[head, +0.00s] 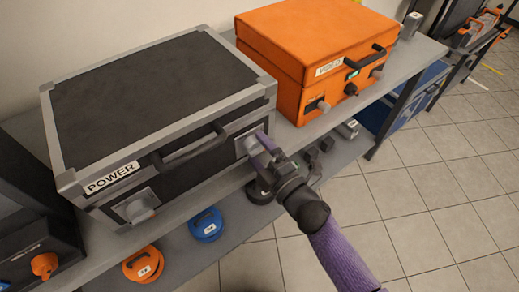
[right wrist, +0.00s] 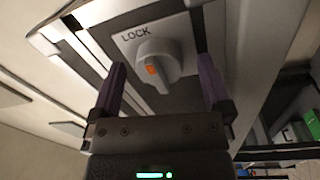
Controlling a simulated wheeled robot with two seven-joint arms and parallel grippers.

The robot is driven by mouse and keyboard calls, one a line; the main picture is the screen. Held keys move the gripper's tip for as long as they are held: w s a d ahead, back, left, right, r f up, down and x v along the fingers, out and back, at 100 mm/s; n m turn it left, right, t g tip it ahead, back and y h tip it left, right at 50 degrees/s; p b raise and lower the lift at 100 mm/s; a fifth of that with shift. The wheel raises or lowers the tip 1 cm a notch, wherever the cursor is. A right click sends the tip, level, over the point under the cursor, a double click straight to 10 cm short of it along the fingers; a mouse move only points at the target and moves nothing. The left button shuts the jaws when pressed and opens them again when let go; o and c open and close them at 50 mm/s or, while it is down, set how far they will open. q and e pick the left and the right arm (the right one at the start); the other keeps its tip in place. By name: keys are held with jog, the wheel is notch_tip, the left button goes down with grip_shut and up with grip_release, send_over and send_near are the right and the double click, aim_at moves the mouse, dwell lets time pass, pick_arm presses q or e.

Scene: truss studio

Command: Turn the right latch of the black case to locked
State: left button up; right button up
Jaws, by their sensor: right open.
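The black case (head: 150,95) with grey metal edges and a POWER label stands on the shelf at the left in the head view. Its right latch (right wrist: 158,60) is a pale knob with an orange mark, on a light plate (right wrist: 128,44) printed LOCK. My right gripper (right wrist: 161,80) is open, with one purple finger on each side of the knob; I cannot tell whether they touch it. In the head view my right gripper (head: 262,146) partly hides this latch at the case's front right. The left latch (head: 138,209) shows at the front left. My left gripper is not in view.
A dark handle (head: 190,150) juts from the case front between the latches. An orange case (head: 310,50) stands to the right on the same shelf (head: 325,122). Blue (head: 206,224) and orange (head: 143,264) round items lie on the lower shelf. Tiled floor (head: 430,210) is clear at right.

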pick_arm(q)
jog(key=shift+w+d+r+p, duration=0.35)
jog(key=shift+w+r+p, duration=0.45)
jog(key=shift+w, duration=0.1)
pick_arm(e)
jog(key=v, duration=0.9)
jog(key=shift+s+d, duration=0.2)
jog(key=shift+s, duration=0.1)
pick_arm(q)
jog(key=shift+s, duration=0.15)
pick_arm(e)
jog(key=shift+f, duration=0.1)
